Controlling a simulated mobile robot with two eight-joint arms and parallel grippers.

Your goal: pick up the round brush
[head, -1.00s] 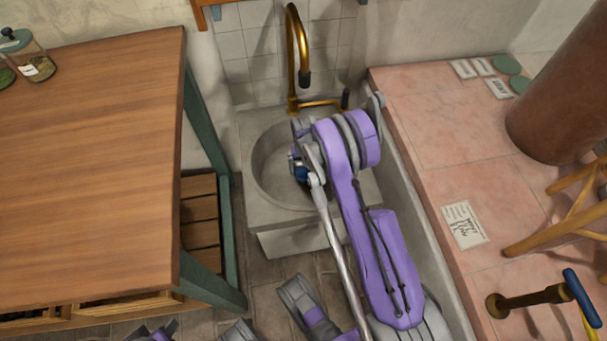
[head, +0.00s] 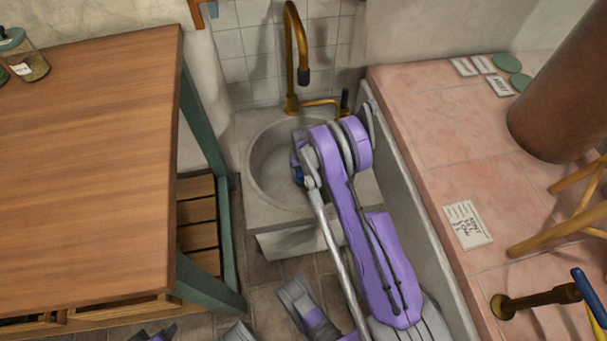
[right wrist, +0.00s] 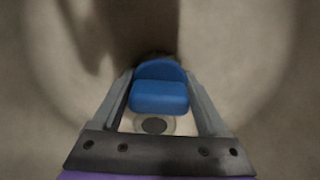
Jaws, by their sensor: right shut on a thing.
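The round brush shows as a blue piece (right wrist: 160,95) between the two fingers of my right gripper (right wrist: 160,82) in the right wrist view. The gripper is shut on it. A dark part, perhaps bristles, shows just beyond the blue; the rest of the brush is hidden. In the head view a small bit of blue (head: 298,175) shows beside my purple right arm, over the stone sink basin (head: 262,165). The arm hides most of my right gripper there.
A brass faucet (head: 302,50) rises behind the basin. A drain (right wrist: 154,125) lies beneath the brush. A wooden table (head: 85,170) stands left of the sink. A pink tiled ledge (head: 425,120) borders it on the right, with a brown column (head: 560,105) on it.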

